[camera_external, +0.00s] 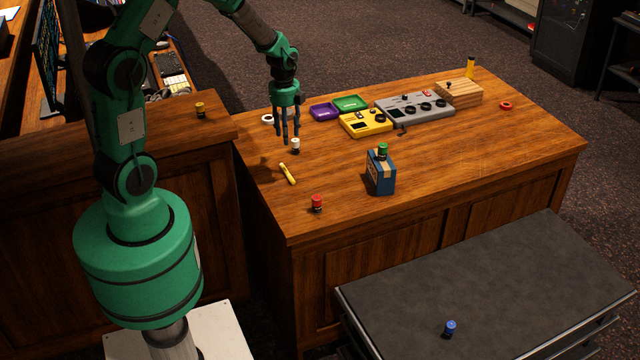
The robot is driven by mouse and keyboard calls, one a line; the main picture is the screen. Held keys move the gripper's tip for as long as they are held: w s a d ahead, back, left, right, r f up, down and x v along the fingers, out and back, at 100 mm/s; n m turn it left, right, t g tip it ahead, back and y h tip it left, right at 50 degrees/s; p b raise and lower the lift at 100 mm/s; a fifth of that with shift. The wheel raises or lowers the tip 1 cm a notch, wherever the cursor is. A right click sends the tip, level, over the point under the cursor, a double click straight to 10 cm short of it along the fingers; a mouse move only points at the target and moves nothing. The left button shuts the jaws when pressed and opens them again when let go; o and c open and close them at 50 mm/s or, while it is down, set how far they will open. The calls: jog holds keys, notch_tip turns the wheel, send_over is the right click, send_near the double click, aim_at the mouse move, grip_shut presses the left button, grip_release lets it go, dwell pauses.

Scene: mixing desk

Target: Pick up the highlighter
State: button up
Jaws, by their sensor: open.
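A yellow stick-shaped thing, by its look the highlighter (287,173), lies on the wooden desk (335,208) near its left side. It lies at a slant and looks clear of other objects. My gripper (290,138) points down over the desk, above and behind the highlighter in the picture. Its fingers are apart and hold nothing that I can see. A small white-topped jar (295,146) shows close to the fingertips; I cannot tell how far apart they are in depth.
A red-topped jar (317,204) and a blue box (381,174) with a green-topped jar (382,151) stand towards the front. A yellow device (365,122), grey console (415,107), purple tray (324,112) and green tray (351,103) sit behind.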

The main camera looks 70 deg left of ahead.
jog(key=f, duration=0.1)
jog(key=a+f, duration=0.1)
jog(key=f+m, duration=0.1)
jog(key=shift+s+a, duration=0.15)
jog(key=shift+a, duration=0.15)
send_over(287, 173)
jog(key=shift+f+b, duration=0.35)
jog(key=shift+f, duration=3.9)
jog(key=shift+d+f+b, duration=0.15)
jog(key=shift+f+b, duration=0.2)
jog(key=shift+f, duration=2.25)
jog(key=c, duration=1)
